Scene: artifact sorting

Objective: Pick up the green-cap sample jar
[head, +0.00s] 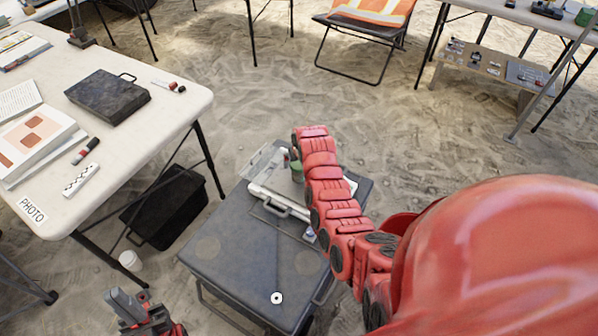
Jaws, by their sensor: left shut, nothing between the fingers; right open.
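A small green thing (297,168), perhaps the green cap of the sample jar, shows beside the red segmented part of my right arm at the far side of the dark grey case-like table (230,275). The arm covers part of that area, so I cannot make out the whole jar. My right gripper's fingers are not visible. My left gripper (124,303) is at the lower left, left of the grey table, with its grey fingers shut and empty.
A clear tray (262,162) and a white tube (280,204) lie near the green thing. A small white ring (277,298) lies on the near part. A white table (170,105) with books and a dark case (108,97) stands left. A black crate (165,208) sits below it.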

